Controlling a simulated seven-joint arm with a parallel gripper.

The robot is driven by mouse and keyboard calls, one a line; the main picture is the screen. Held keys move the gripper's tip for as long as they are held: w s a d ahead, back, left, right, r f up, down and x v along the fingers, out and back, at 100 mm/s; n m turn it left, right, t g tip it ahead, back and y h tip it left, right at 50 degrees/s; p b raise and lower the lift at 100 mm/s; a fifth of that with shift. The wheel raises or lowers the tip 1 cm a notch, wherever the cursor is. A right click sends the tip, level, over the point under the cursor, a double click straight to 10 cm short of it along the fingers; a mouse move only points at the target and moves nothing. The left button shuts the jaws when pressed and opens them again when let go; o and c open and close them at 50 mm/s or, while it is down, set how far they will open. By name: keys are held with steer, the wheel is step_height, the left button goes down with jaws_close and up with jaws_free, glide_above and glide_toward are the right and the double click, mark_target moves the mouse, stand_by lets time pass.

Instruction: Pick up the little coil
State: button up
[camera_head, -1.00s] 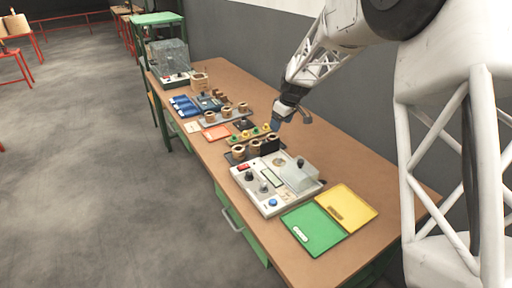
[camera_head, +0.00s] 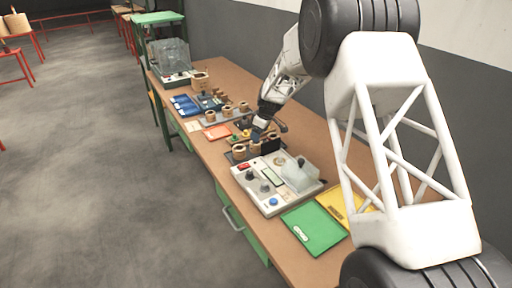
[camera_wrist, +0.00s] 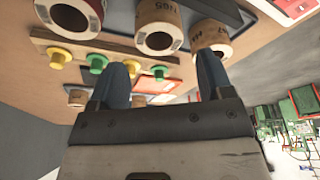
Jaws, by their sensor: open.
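Several tan ring-shaped coils stand in two rows on the bench. In the head view, the nearer row includes a coil (camera_head: 239,152) at its left end; the farther row includes a smaller-looking coil (camera_head: 210,116). I cannot tell which is the little coil. My gripper (camera_head: 258,124) is low over the bench, between the rows, near the yellow and green pegs. In the wrist view, my gripper (camera_wrist: 164,66) has its blue fingers apart with nothing held. Large coils (camera_wrist: 158,25) show beyond the fingertips; small coils (camera_wrist: 77,98) show at lower left.
A wooden strip with yellow and green pegs (camera_wrist: 97,64) lies close to my fingers. A grey tester box (camera_head: 283,202) stands in front of the coils, with a green folder (camera_head: 314,229) to its right. An orange card (camera_head: 216,132) and blue items (camera_head: 183,104) lie at left.

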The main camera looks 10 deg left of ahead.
mark_target(255, 145)
steer(key=shift+x, duration=1.25)
steer(key=shift+f, duration=0.15)
steer(key=shift+x, duration=2.5)
steer(key=shift+d, duration=0.1)
steer(key=shift+c, duration=0.3)
steer(key=c, duration=0.8)
